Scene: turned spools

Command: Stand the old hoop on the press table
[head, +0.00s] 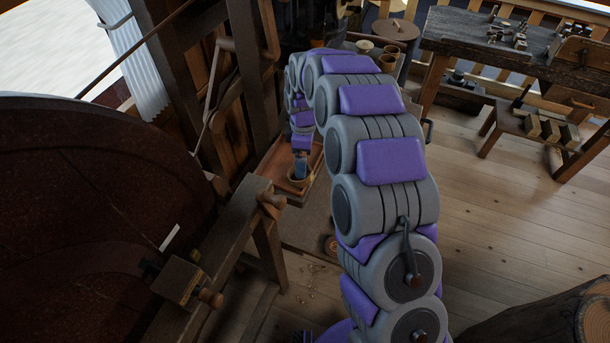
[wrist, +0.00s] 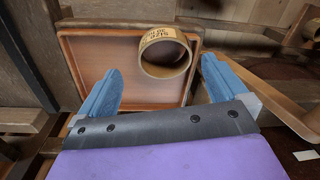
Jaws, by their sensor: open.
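A pale tan hoop (wrist: 166,36) with dark lettering on its outer band shows in the wrist view, its round opening turned toward the camera. It lies over a reddish-brown wooden surface with a raised rim (wrist: 72,70), which may be the press table. I cannot tell whether the hoop touches that surface. My gripper (wrist: 162,68) is open, with one blue finger to each side of the hoop and visible gaps. In the head view the hoop (head: 300,183) shows small just below my gripper (head: 301,172), over the rimmed surface (head: 281,181). My gripper hides part of it.
A wooden beam with a peg (head: 272,199) stands close in front of the rimmed surface. Dark upright timbers (head: 250,100) rise behind it. A large dark round form (head: 90,200) fills the left.

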